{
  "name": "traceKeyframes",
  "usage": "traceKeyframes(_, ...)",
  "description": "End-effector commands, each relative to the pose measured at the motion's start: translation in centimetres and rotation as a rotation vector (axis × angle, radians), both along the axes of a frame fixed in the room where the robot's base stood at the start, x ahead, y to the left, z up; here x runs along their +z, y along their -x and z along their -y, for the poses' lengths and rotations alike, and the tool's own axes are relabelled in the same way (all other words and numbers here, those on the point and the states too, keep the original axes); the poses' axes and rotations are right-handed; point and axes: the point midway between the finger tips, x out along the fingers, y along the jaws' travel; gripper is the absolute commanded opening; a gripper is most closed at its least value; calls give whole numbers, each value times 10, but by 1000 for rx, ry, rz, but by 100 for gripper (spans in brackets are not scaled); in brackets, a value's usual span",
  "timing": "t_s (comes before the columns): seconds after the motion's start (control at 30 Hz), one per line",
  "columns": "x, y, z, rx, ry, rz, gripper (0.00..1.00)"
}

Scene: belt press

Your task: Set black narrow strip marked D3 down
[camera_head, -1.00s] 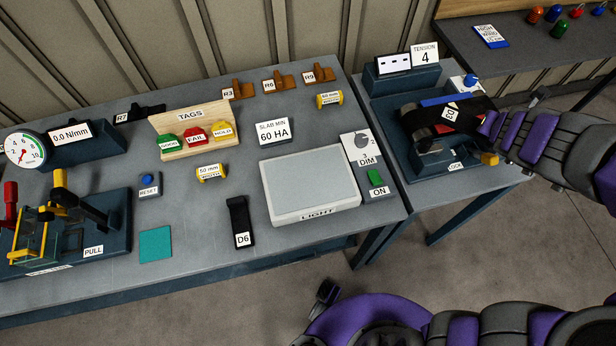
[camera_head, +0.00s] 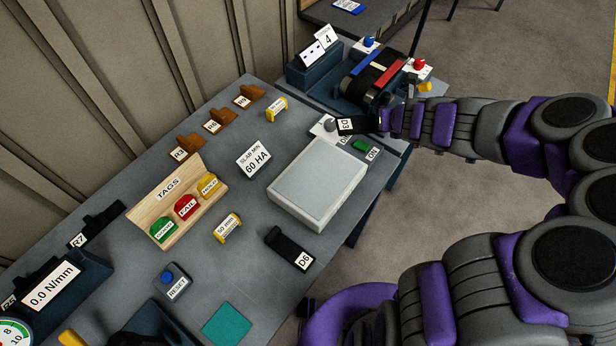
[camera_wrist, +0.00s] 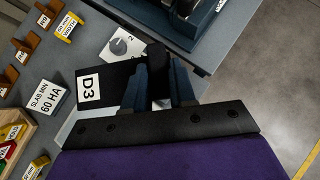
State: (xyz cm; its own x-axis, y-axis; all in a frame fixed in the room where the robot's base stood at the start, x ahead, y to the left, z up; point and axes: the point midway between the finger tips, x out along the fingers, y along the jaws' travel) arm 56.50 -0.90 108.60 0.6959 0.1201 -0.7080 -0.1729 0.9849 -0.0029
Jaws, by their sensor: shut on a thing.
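The black narrow strip marked D3 (camera_head: 358,125) is in my gripper (camera_head: 384,121). In the wrist view the strip (camera_wrist: 112,72) sticks out to the left of my gripper (camera_wrist: 160,75), with its white D3 label at the far end. The fingers are shut on it. In the head view the strip is over the dial end of the light box (camera_head: 318,178), partly covering the dim dial. I cannot tell how high it is above the surface. Another black strip marked D6 (camera_head: 285,242) lies on the bench in front of the light box.
The belt machine with the tension sign (camera_head: 375,75) stands behind my gripper.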

Motion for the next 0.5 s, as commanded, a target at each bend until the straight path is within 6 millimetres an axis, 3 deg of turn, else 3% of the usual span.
traceKeyframes(0.2, -23, 20, 9, 136, -3, -2, 0)
traceKeyframes(0.5, -51, 57, 4, 358, 11, -5, 0)
